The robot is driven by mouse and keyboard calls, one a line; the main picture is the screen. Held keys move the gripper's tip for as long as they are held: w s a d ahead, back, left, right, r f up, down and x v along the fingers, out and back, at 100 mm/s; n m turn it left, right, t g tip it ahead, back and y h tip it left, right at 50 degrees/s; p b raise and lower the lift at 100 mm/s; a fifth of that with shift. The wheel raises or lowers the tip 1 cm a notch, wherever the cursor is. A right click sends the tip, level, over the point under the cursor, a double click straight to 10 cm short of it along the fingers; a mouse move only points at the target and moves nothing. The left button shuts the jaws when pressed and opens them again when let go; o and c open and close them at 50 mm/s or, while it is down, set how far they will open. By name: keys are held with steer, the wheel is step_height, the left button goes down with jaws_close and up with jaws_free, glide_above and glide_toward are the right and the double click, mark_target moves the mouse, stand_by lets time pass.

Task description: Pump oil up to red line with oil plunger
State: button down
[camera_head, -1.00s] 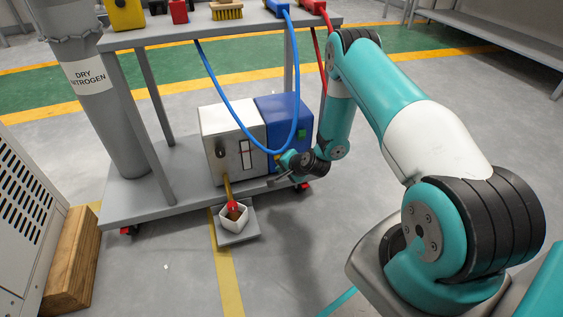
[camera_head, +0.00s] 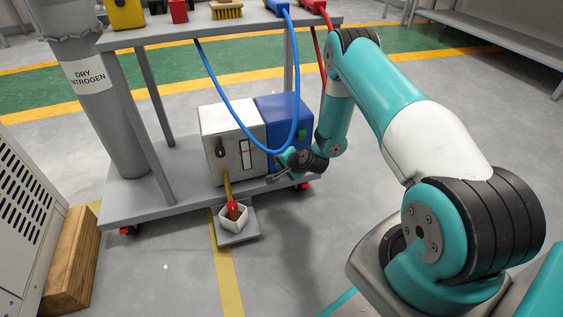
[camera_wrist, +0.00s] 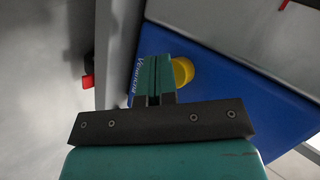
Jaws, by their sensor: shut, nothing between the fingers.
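A metal box (camera_head: 229,131) with a narrow upright sight window (camera_head: 245,158) joins a blue unit (camera_head: 285,118) on the cart's lower shelf. A dark knob (camera_head: 220,148) sits on the metal front. A yellow-brown lever or spout (camera_head: 228,190) slants down from the box to a red part over a white cup (camera_head: 241,222). I cannot tell which part is the plunger, and the red line is not readable. My gripper (camera_head: 274,178) is in front of the blue unit. In the wrist view its fingers (camera_wrist: 154,78) are shut and empty, with a yellow round part (camera_wrist: 183,71) just behind them against the blue face.
The grey cart (camera_head: 140,200) has posts and an upper shelf. A blue hose (camera_head: 222,100) loops down in front of the boxes, and a red hose hangs behind my arm. A grey cylinder (camera_head: 108,130), a wooden block (camera_head: 75,255) and a vented cabinet stand left. The front floor is mostly clear.

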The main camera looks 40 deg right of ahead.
steer(key=shift+w+d, duration=0.15)
steer(key=shift+w, duration=0.3)
stand_by(0.5)
steer(key=shift+s+a+p, duration=0.2)
steer(key=shift+s+p, duration=0.1)
steer(key=shift+s, duration=0.45)
steer(key=shift+s+a+p, duration=0.2)
steer(key=shift+s+p, duration=0.05)
steer(key=shift+s, duration=0.45)
steer(key=shift+s+a+p, duration=0.25)
steer(key=shift+s, duration=0.55)
steer(key=shift+s+a+p, duration=0.2)
steer(key=shift+s, duration=0.6)
steer(key=shift+s+a+p, duration=0.25)
steer(key=shift+s, duration=0.55)
